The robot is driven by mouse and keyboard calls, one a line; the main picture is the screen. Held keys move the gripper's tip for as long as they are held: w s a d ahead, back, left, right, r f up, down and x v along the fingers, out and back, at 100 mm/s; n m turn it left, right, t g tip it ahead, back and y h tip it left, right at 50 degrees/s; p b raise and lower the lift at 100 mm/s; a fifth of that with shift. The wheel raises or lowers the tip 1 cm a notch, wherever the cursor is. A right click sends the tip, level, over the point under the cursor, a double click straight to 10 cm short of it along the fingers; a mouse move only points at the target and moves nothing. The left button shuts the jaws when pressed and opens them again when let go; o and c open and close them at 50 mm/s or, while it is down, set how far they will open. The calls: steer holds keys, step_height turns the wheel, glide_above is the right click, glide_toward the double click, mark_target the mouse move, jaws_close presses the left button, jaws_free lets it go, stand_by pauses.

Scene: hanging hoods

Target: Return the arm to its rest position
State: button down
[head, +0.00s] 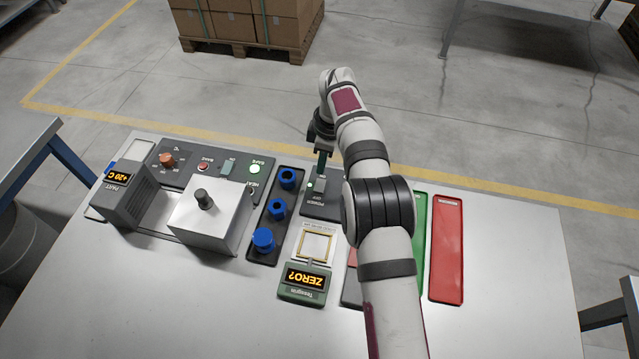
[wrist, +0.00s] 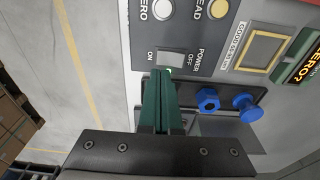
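My arm (head: 385,245) reaches from the front edge across the bench to its far side. My gripper (head: 321,168) points down over the dark power panel (head: 324,206). In the wrist view its two green fingers (wrist: 162,76) lie side by side, shut, with nothing seen between them. The fingertips are right by the white power switch (wrist: 171,59), marked ON and OFF. I cannot tell whether they touch it. Part of the panel is hidden behind the arm in the head view.
A steel hood (head: 205,220) with a black knob and a grey box (head: 125,200) reading +20 C stand at left. Blue parts (head: 264,240) sit in a black tray. The meter (head: 304,284) reads ZERO?. A green tray (head: 420,240) and red tray (head: 447,250) lie right of the arm.

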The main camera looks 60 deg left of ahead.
step_height(320, 180, up, 3)
steer(key=shift+r, duration=0.15)
stand_by(0.4)
